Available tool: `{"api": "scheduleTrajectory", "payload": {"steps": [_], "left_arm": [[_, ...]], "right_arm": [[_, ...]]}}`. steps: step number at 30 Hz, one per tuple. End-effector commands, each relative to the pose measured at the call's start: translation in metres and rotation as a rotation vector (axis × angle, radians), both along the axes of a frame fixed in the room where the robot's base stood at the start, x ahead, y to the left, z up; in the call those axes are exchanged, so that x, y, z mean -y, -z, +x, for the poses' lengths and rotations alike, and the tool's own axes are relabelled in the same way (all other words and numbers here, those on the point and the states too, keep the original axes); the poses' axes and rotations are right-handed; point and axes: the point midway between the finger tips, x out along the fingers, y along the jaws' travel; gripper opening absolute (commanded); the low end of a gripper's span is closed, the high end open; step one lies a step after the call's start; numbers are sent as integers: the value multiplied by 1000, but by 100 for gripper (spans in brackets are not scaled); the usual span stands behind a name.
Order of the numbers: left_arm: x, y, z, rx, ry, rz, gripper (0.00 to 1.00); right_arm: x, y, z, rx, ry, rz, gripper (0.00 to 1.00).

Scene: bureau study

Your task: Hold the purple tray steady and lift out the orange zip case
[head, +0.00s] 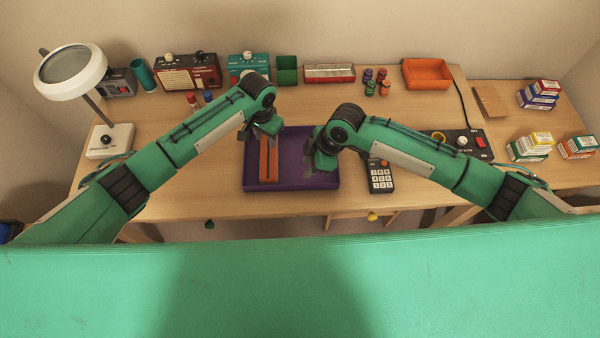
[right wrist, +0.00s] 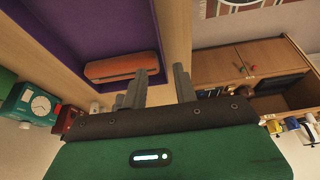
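The purple tray (head: 290,180) lies on the desk in front of me. The orange zip case (head: 268,165) lies in its left part, long side pointing away from me. My left gripper (head: 262,132) is above the tray's far left part, near the far end of the case; its fingertips are too hidden to judge. My right gripper (head: 311,162) is at the tray's right side, apart from the case. In the right wrist view its two fingers (right wrist: 161,88) stand apart by the tray's wall (right wrist: 152,25), with the case (right wrist: 122,68) beyond; I cannot tell whether they touch the wall.
A remote-like keypad (head: 381,177) lies right of the tray. A magnifier lamp (head: 108,140) stands at the left. Small boxes (head: 530,146) are stacked at the right.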

Motion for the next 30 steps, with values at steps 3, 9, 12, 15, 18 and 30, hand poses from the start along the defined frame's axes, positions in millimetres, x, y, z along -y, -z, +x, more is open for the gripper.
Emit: {"api": "scheduleTrajectory", "payload": {"steps": [3, 9, 12, 15, 18, 30], "left_arm": [[0, 0, 0, 0, 0, 0, 36], [0, 0, 0, 0, 0, 0, 36], [0, 0, 0, 0, 0, 0, 36], [0, 0, 0, 0, 0, 0, 36], [0, 0, 0, 0, 0, 0, 36], [0, 0, 0, 0, 0, 0, 36]], "right_arm": [[-8, 20, 0, -2, 0, 0, 29], [-24, 57, 0, -1, 1, 0, 29], [-31, 75, 1, 0, 0, -1, 29], [-37, 90, 1, 1, -1, -1, 29], [-41, 101, 1, 1, -1, -1, 29], [-46, 114, 1, 3, -1, -1, 29]]}}
